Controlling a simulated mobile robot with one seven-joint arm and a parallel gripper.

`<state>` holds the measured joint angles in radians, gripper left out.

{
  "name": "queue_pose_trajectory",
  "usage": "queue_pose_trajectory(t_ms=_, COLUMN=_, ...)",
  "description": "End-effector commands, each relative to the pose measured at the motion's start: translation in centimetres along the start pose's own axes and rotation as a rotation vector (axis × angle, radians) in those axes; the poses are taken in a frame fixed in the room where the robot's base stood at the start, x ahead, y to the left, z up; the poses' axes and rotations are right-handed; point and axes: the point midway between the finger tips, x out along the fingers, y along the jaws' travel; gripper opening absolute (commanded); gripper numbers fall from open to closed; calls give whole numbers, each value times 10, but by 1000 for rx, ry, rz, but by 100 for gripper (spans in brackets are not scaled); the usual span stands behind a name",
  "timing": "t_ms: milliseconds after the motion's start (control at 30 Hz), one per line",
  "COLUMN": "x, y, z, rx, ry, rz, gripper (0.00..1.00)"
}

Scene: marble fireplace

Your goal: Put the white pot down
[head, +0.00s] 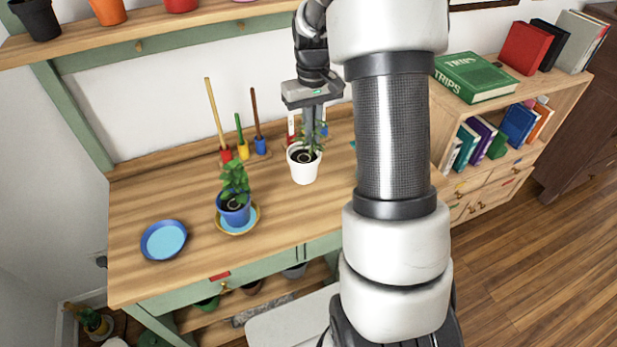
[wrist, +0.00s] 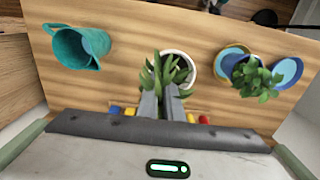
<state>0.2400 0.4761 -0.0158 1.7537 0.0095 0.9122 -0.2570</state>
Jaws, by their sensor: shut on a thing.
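The white pot (head: 304,173) with a leafy green plant is upright over the wooden bench top (head: 170,193), right of the blue pot. My gripper (head: 309,138) reaches down into it from above and is shut on its rim. In the wrist view my gripper's two fingers (wrist: 161,84) run close together to the white pot (wrist: 193,61), and leaves cover the tips. I cannot tell whether the pot's base touches the bench.
A blue potted plant (head: 236,216) stands on a yellow-rimmed saucer, with an empty blue saucer (head: 164,241) to its left. Coloured tool holders (head: 243,150) stand behind. A teal pitcher (wrist: 82,48) shows in the wrist view. A bookshelf (head: 510,110) is at right.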

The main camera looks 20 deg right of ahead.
Motion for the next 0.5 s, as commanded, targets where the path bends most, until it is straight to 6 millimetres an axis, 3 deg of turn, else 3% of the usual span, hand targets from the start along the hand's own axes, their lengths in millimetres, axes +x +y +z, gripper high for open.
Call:
queue_pose_trajectory(t_ms=100, x=25, y=0, z=0, rx=0, ry=-3, rz=-1, gripper=0)
queue_pose_trajectory(t_ms=500, x=69, y=0, z=0, rx=0, ry=-1, rz=-1, gripper=0)
